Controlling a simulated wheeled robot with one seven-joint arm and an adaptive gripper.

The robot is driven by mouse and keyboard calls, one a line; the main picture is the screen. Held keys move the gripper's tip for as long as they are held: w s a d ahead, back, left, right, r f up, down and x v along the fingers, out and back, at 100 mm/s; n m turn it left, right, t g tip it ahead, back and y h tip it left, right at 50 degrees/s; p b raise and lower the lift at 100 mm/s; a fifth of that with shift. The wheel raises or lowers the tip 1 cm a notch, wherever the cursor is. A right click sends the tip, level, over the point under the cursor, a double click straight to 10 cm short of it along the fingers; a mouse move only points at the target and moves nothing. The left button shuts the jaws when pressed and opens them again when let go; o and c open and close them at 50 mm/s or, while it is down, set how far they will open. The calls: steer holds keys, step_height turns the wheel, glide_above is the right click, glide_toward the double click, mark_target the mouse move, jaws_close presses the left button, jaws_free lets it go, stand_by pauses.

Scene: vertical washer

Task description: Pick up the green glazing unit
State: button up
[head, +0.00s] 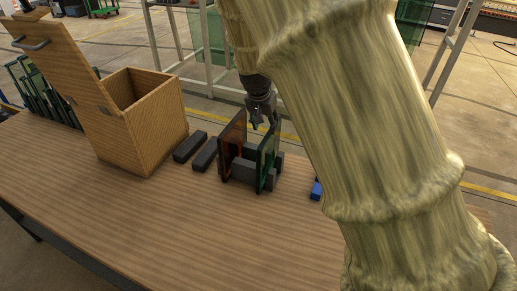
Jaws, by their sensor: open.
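The green glazing unit (266,160) is a dark-edged green pane standing upright on the wooden table. It is in the right part of a small dark holder (241,170). An amber-brown pane (232,147) stands upright to its left in the same holder, with a gap between the two. My gripper (262,120) points down just above and behind the panes, close to their top edges. It is open with nothing seen in it. I cannot tell whether it touches either pane. My arm hides the table to the right.
A wooden box (148,110) with its lid (62,65) raised stands left. Two dark blocks (190,146) (206,155) lie between box and holder. A rack of green panes (42,92) is far left. A blue object (316,188) is partly hidden by my arm. The front table is clear.

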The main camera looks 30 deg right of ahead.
mark_target(273, 138)
steer(key=shift+s+d+f+p, duration=0.2)
steer(key=shift+s+f+p, duration=0.15)
steer(key=shift+f, duration=0.2)
steer(key=s+d, duration=0.1)
steer(key=s, duration=0.3)
steer(key=w+f+p, duration=0.1)
steer(key=w+f, duration=0.1)
steer(key=w+f+p, duration=0.1)
steer(key=w+f, duration=0.1)
steer(key=w+f+p, duration=0.1)
steer(key=f, duration=0.1)
steer(key=shift+w+d+f, duration=0.1)
steer(key=shift+w+d, duration=0.3)
steer(key=s, duration=0.2)
steer(key=shift+s+d+r, duration=0.2)
steer(key=shift+s+r, duration=0.2)
steer(key=shift+w+f, duration=0.5)
steer(key=shift+f, duration=0.1)
steer(key=shift+w+f, duration=0.4)
steer(key=shift+w, duration=0.05)
steer(key=shift+s+r, duration=0.2)
steer(key=shift+s, duration=0.05)
steer(key=shift+c, duration=0.4)
steer(key=shift+f, duration=0.1)
jaws_close()
